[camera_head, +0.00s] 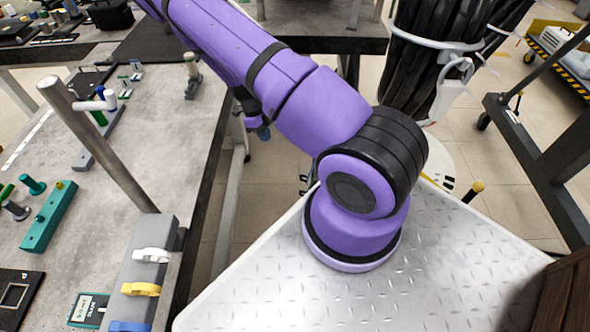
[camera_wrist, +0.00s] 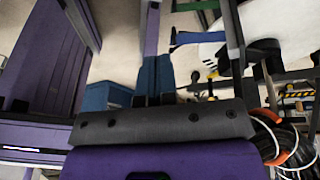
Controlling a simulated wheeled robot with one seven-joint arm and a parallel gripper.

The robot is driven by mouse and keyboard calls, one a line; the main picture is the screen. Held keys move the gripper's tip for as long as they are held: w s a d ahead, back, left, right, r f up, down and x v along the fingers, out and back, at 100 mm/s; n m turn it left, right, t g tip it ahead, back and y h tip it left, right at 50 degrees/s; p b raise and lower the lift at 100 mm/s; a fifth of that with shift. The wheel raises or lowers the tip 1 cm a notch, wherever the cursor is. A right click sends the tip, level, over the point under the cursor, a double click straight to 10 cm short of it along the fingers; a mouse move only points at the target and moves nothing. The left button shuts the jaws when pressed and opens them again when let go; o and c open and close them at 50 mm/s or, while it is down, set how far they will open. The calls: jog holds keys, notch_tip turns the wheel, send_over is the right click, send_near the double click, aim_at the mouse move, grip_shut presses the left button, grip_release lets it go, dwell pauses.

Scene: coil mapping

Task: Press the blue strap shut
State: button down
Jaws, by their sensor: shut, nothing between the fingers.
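The blue strap (camera_head: 130,326) is at the bottom edge of the head view, on a grey block (camera_head: 150,240) at the bench's right edge. Only its upper part shows, and I cannot tell whether it is open or shut. A yellow strap (camera_head: 141,289) and a white strap (camera_head: 152,255) sit above it on the same block. In the wrist view my gripper (camera_wrist: 155,76) shows two narrow blue fingers side by side, shut and empty. No strap shows there. In the head view my purple arm runs out at the top left, and its gripper end is out of frame.
A metal post (camera_head: 98,145) leans beside the grey block. A teal fixture (camera_head: 48,217) and a small meter (camera_head: 88,309) lie on the grey bench (camera_head: 170,130). A black cable bundle (camera_head: 430,60) hangs behind my arm. A dark wooden box (camera_head: 570,290) is at the lower right.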

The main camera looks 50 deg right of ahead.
jog(key=s+d+f+m, duration=0.2)
jog(key=s+d+f, duration=0.2)
jog(key=s+f, duration=0.6)
jog(key=shift+s+f+g+h, duration=0.3)
jog(key=shift+f+g, duration=0.1)
jog(key=shift+f, duration=1.9)
jog(key=shift+d, duration=0.1)
jog(key=shift+s+n, duration=0.3)
jog(key=shift+s, duration=0.05)
